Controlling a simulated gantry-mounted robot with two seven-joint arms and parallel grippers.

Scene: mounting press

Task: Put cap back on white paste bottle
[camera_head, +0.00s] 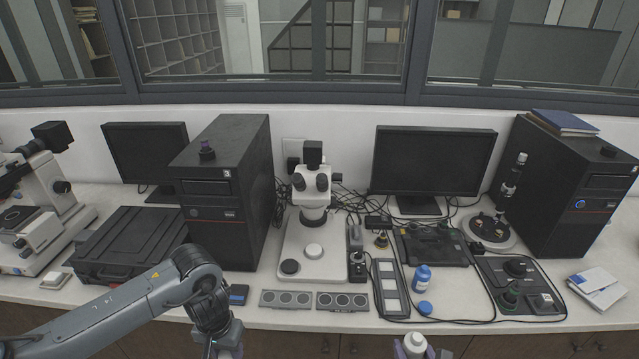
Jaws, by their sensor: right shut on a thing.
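A white bottle (414,342) shows at the bottom edge, with only its rounded upper part in view. My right gripper (414,351) is shut on it, one finger on each side, in front of the table edge. Whether a cap sits on the bottle is too small to tell. A loose blue cap (425,307) lies on the table beyond it. A blue bottle (422,279) with a white label stands just behind that cap. My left gripper (224,347) points down at the bottom edge, cut off by the frame, so its jaws are unclear.
A grey slotted tray (376,290) lies left of the blue bottle. Two grey plates with round wells (285,299) lie at the front edge. A microscope (312,200) stands behind them. A black control panel (519,287) and a white booklet (598,288) are at the right.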

